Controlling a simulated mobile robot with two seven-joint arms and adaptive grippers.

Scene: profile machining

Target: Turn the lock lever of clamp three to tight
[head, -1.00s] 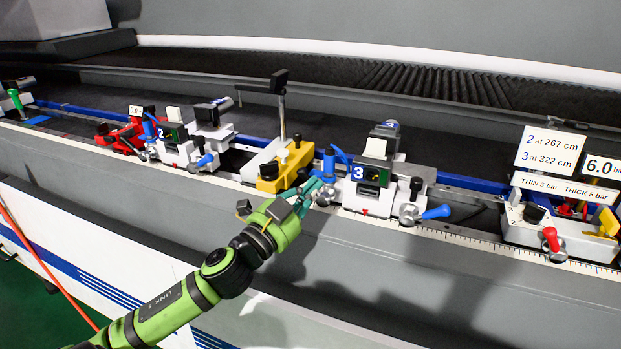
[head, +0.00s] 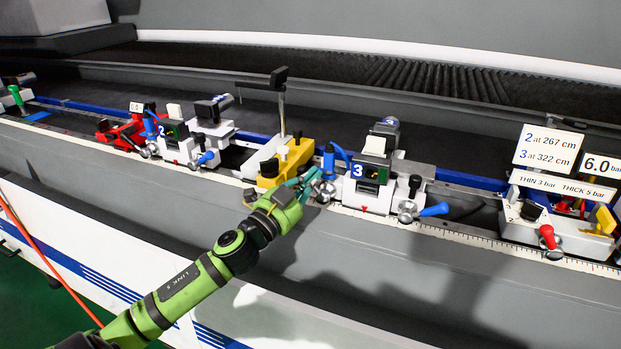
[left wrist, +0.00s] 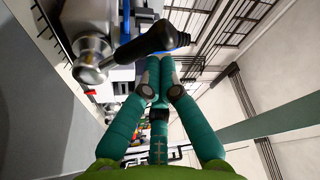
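Clamp three (head: 375,190) is a white block with a blue "3" plate on the rail. A silver hub (head: 324,192) sits at its left side; in the left wrist view this hub (left wrist: 90,58) carries a lever with a black handle (left wrist: 150,40). A blue-handled lever (head: 432,210) points right at its right side. I cannot tell from labels which is the lock lever. My left gripper (head: 311,181) is beside the left hub, its teal fingers drawn together at the tips (left wrist: 162,78). The black handle is just beyond the tips, with nothing visible between them. My right gripper is not in view.
A yellow-and-white block with a post (head: 290,165) stands close left of the left gripper. Clamp two (head: 180,145) is further left. A panel with a red lever (head: 549,240) and signs (head: 548,148) is at the right. The grey front face below the rail is clear.

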